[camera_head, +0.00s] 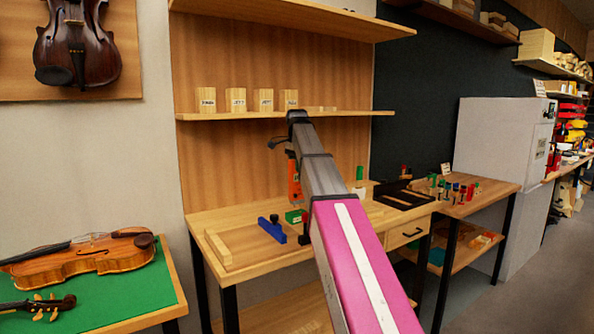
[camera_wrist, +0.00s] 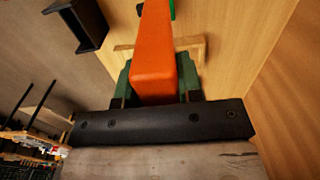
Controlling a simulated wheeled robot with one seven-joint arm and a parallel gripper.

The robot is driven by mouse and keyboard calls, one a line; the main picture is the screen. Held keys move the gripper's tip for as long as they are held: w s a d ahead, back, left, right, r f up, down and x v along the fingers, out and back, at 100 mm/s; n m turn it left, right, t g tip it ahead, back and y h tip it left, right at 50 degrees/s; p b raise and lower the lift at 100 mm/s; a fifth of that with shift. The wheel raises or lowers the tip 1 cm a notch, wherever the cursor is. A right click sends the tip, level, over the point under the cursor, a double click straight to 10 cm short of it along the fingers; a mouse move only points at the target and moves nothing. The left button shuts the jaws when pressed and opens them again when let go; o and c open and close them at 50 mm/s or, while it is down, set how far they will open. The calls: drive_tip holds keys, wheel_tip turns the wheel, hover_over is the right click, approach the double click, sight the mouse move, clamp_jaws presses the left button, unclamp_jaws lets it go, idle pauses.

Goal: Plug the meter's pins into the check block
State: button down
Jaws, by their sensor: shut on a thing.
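The orange meter (camera_head: 294,184) hangs above the bench in the head view, partly hidden behind my arm. In the wrist view the orange meter (camera_wrist: 155,50) stands out from between my gripper's (camera_wrist: 155,88) two green-sided fingers, which are shut on it. Its pins cannot be made out. A small green block (camera_head: 294,216) lies on the bench below the meter; I cannot tell whether it is the check block. A green piece also shows at the top of the wrist view (camera_wrist: 172,10), partly hidden behind the meter.
A blue tool (camera_head: 271,229) and a wooden strip (camera_head: 218,247) lie on the bench (camera_head: 250,258). A shelf (camera_head: 340,113) with labelled wooden blocks is behind. A black tray (camera_head: 404,199) is to the right. A black bracket-like part (camera_wrist: 78,25) shows in the wrist view.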

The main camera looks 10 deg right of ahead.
drive_tip(key=shift+r, duration=1.6)
drive_tip(key=shift+s, duration=0.1)
